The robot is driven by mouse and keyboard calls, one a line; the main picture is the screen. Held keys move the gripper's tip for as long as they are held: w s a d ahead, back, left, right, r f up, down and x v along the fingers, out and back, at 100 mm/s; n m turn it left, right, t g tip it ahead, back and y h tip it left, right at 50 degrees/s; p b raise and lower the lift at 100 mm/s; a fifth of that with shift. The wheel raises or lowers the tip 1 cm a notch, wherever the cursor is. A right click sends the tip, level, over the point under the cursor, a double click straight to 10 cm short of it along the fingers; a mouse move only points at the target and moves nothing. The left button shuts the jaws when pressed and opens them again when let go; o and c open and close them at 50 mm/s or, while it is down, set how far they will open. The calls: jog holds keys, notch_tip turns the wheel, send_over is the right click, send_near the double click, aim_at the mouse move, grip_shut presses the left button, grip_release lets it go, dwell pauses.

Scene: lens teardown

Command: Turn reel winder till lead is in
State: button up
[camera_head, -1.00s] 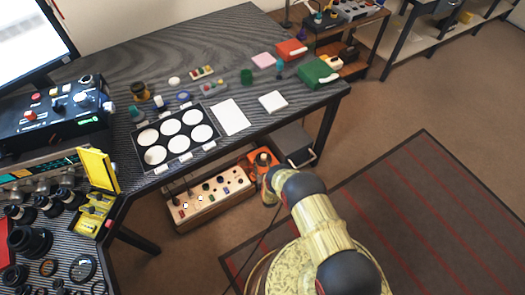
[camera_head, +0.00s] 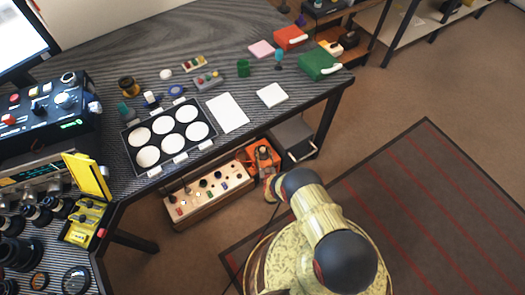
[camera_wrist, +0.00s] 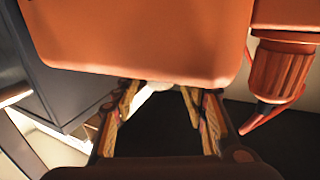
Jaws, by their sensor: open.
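An orange device (camera_head: 264,157), probably the reel winder, stands below the table beside a wooden panel box in the head view. In the wrist view its orange body (camera_wrist: 140,38) fills the top, close to the camera. An orange ribbed cylinder (camera_wrist: 280,72) with a thin orange arm sits at the right. My gripper (camera_wrist: 160,95) is open, its two fingers apart just below the orange body. A small pale piece (camera_wrist: 158,86) shows between the fingertips; I cannot tell if it is touched. No lead can be made out.
The wooden panel box (camera_head: 210,193) with knobs stands left of the orange device. A grey box (camera_head: 293,138) is to its right, near a table leg. The table (camera_head: 140,65) above holds a tray of white discs (camera_head: 168,135). Open floor (camera_head: 390,105) lies to the right.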

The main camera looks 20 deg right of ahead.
jog(key=shift+w, duration=0.9)
jog(key=shift+c, duration=1.3)
jog(key=c, duration=0.8)
grip_shut()
